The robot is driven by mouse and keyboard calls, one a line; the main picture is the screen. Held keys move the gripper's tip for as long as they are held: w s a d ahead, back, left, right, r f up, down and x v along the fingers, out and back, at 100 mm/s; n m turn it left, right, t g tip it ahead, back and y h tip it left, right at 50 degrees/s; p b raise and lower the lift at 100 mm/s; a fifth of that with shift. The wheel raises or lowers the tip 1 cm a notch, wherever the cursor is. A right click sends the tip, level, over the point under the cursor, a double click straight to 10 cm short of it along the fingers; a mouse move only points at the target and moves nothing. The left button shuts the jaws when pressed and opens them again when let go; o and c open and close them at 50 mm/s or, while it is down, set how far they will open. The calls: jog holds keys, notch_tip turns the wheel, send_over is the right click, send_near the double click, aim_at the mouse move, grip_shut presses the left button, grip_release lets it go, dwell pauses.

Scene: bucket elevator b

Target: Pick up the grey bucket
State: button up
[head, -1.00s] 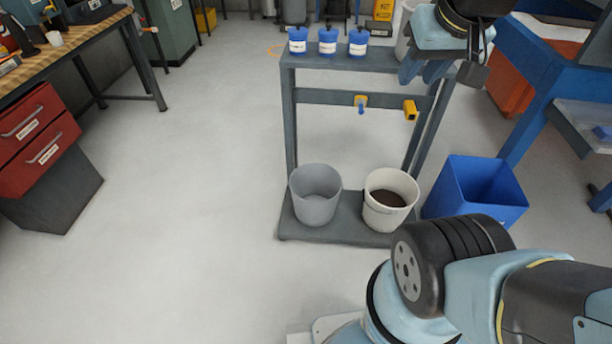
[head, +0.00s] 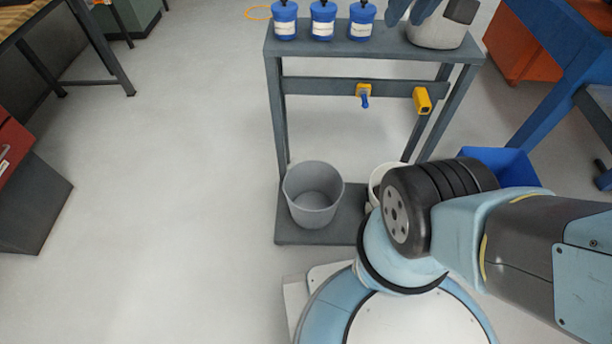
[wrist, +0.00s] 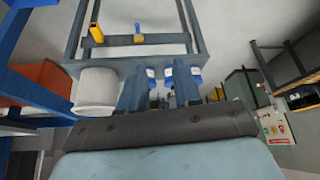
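The grey bucket (head: 313,196) stands upright and looks empty on the left of the stand's lower shelf (head: 318,235) in the head view. My gripper (head: 409,12) is cut by the top edge of the head view. It is above the stand's upper shelf, well above and to the right of the grey bucket. In the wrist view its two fingers (wrist: 160,78) are apart, with nothing held between them. The grey bucket cannot be made out in the wrist view.
A pale bucket (head: 376,180) beside the grey one is mostly hidden by my arm. Three blue-lidded jars (head: 322,22) and another pale bucket (head: 437,34) stand on the upper shelf. A blue bin (head: 516,168) is at right. Floor left of the stand is clear.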

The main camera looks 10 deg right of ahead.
jog(key=shift+w+d, duration=0.2)
jog(key=shift+d, duration=0.05)
jog(key=shift+w, duration=0.1)
jog(key=w+a+f+g, duration=0.15)
jog(key=w+f, duration=0.25)
jog(key=w, duration=0.6)
jog(key=w+a+f+n+g, duration=0.1)
jog(key=w+a+f, duration=0.4)
jog(key=f, duration=0.4)
jog(key=w+a+f+n, duration=0.1)
jog(key=w+a+f, duration=0.2)
jog(key=w+f, duration=0.45)
jog(key=w+a+f+n+g, duration=0.1)
jog(key=w+a+f, duration=0.35)
jog(key=f, duration=0.45)
jog(key=n+g, duration=0.2)
jog(key=n, duration=0.2)
send_over(294, 209)
jog(key=shift+t+h, duration=0.25)
jog(key=shift+h, duration=0.15)
notch_tip(294, 209, down, 54)
jog(key=shift+s+a+r, duration=0.1)
jog(key=shift+r, duration=0.05)
jog(key=shift+w+f, duration=0.15)
jog(key=shift+f, duration=1.15)
jog(key=shift+w+f, duration=0.15)
jog(key=shift+f, duration=1.15)
